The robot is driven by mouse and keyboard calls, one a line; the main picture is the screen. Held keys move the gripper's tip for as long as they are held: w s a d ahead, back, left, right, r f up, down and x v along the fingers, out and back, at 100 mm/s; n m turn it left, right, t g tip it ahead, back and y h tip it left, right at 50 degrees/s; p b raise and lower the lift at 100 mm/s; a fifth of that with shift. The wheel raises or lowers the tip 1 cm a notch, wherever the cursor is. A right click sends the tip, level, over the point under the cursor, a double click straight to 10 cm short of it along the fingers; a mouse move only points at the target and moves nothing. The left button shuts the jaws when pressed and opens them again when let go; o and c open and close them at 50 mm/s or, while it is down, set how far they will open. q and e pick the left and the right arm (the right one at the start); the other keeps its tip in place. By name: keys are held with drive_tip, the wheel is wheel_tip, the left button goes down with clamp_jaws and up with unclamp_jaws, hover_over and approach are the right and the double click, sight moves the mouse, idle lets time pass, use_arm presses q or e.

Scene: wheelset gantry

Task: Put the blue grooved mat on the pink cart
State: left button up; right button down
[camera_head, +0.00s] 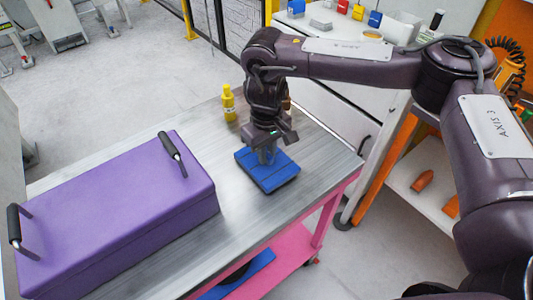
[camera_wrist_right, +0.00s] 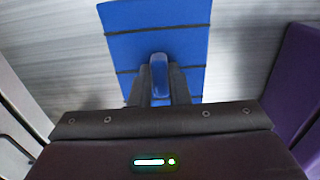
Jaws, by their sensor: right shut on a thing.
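The blue grooved mat (camera_head: 283,178) is at the right end of the metal top of the pink cart (camera_head: 228,243), seen in the head view. It looks flat, on or just above the top; I cannot tell which. My right gripper (camera_head: 268,155) is right above it, pointing down. In the right wrist view, the mat (camera_wrist_right: 185,35) with its dark grooves fills the upper middle. My right gripper (camera_wrist_right: 160,90) is shut on a raised blue grip on the mat. My left gripper is not in view.
A large purple case (camera_head: 110,220) with two black handles covers the left of the cart top. A yellow bottle (camera_head: 228,103) stands behind the mat. An orange-framed shelf (camera_head: 385,165) stands to the right. Some bare metal lies between case and mat.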

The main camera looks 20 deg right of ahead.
drive_tip(key=shift+f, duration=0.35)
drive_tip(key=c, duration=1.5)
unclamp_jaws()
drive_tip(key=shift+f, duration=0.1)
drive_tip(key=shift+c, duration=0.2)
drive_tip(key=shift+o, duration=0.9)
wheel_tip(320, 180, up, 12)
drive_tip(key=p, duration=0.1)
